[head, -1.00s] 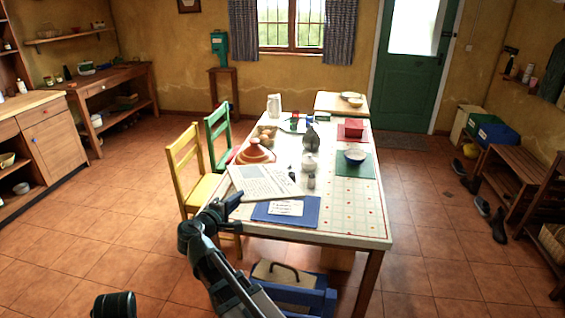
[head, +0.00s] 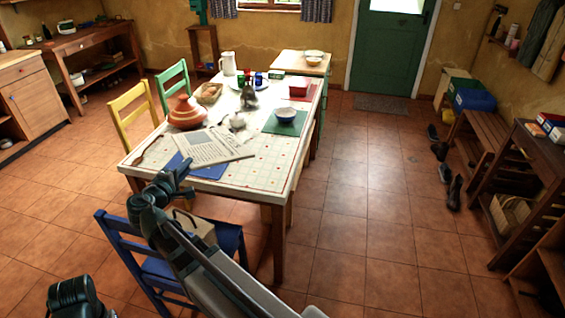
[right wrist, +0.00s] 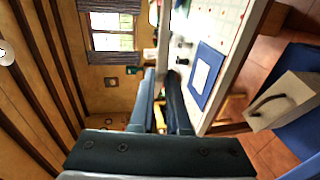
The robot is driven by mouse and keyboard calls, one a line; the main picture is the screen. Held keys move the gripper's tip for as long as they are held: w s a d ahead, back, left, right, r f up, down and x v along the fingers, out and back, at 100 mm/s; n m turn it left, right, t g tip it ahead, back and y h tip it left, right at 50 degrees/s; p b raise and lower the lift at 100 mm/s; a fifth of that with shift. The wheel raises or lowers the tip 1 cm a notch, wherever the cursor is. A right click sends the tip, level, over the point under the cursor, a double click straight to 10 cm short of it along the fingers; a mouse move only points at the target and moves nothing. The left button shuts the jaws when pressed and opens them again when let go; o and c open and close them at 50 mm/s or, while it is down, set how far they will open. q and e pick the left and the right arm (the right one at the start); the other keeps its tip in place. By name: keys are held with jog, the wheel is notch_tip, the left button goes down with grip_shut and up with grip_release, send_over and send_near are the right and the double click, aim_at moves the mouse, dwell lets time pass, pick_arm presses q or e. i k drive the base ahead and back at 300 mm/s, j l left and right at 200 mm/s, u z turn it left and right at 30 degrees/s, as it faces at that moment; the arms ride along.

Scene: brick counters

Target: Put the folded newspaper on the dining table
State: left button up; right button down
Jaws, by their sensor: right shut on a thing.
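The folded newspaper (head: 217,147) is a pale printed sheet in the head view, over the near part of the dining table (head: 258,172). It overlaps the blue mat (head: 207,172). My right gripper (head: 186,168) is shut on its near edge. In the right wrist view the fingers (right wrist: 168,76) are close together, and the newspaper shows as a thin pale edge (right wrist: 163,38) beyond them. It seems to be held above the tabletop; the height of the gap is unclear. My left gripper is out of view; only a dark part of my left arm shows at the lower left.
A blue chair (head: 165,268) stands at the near side. The table's near right corner is clear. Floor is free to the right.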

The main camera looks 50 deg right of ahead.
aim_at(264, 161)
jog(key=k+l+u, duration=0.1)
jog(key=l, duration=0.35)
jog(key=k+l+u, duration=0.1)
jog(key=l, duration=0.3)
jog(key=k+l+u, duration=0.1)
jog(key=l, duration=0.35)
jog(key=k+l+u, duration=0.1)
jog(key=l, duration=0.3)
jog(key=k+l+u, duration=0.15)
jog(key=k+l, duration=0.15)
jog(key=k+l+u, duration=0.1)
jog(key=l, duration=0.35)
jog(key=k+l+u, duration=0.1)
jog(key=l, duration=0.7)
jog(key=k+l+u, duration=0.15)
jog(key=l, duration=0.25)
jog(key=k+l+u, duration=0.1)
jog(key=l, duration=0.3)
jog(key=k+l+u, duration=0.1)
jog(key=l, duration=0.25)
jog(key=k+l, duration=0.15)
jog(key=l, duration=0.2)
jog(key=k+l+u, duration=0.2)
jog(key=l, duration=0.25)
jog(key=k+l+u, duration=0.2)
jog(key=k+l, duration=0.15)
